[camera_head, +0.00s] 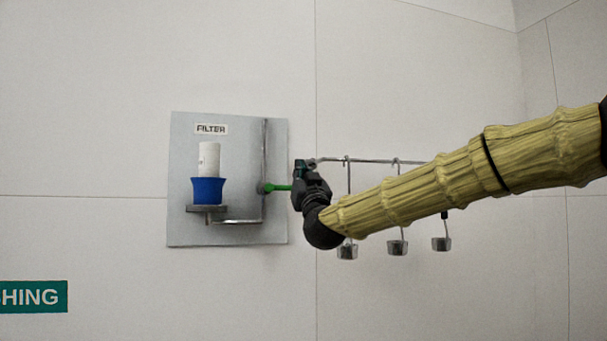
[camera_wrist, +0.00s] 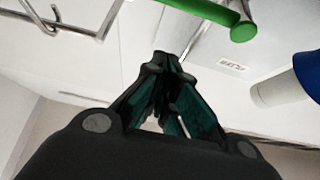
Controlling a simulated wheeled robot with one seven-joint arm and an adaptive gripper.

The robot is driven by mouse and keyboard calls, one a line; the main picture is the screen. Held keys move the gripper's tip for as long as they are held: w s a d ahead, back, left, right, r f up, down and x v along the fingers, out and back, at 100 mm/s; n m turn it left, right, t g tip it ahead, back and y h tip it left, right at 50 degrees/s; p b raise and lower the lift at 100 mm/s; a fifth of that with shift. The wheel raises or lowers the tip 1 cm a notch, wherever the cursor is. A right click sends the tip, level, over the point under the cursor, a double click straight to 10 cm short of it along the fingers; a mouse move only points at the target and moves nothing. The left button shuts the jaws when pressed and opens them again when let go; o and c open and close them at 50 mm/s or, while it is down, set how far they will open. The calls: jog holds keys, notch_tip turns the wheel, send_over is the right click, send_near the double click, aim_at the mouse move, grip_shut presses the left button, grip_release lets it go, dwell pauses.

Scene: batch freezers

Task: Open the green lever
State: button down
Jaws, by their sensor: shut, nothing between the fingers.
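The green lever (camera_head: 279,187) sticks out to the right from a pipe on the grey filter panel (camera_head: 182,150) in the head view. It lies about level there. Whether any part of my gripper touches the lever cannot be told.
A white filter cylinder (camera_head: 209,159) stands in a blue cup (camera_head: 208,191) on the panel. A wall rail (camera_head: 380,161) with hanging ladles (camera_head: 397,247) runs behind my arm. A green sign (camera_head: 35,297) is at lower left. The wall left of the panel is clear.

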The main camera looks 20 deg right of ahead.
aim_at(284, 188)
jog(key=shift+w+f+p, duration=0.25)
jog(key=shift+w+p, duration=0.3)
jog(key=shift+w, duration=0.15)
jog(key=shift+w+f+p, duration=0.3)
jog(key=shift+w+p, duration=0.2)
jog(key=shift+w, duration=0.2)
jog(key=shift+w+f+p, duration=0.25)
jog(key=shift+w+p, duration=0.3)
jog(key=shift+w, duration=0.15)
jog(key=shift+w+a, duration=0.1)
jog(key=shift+f, duration=0.15)
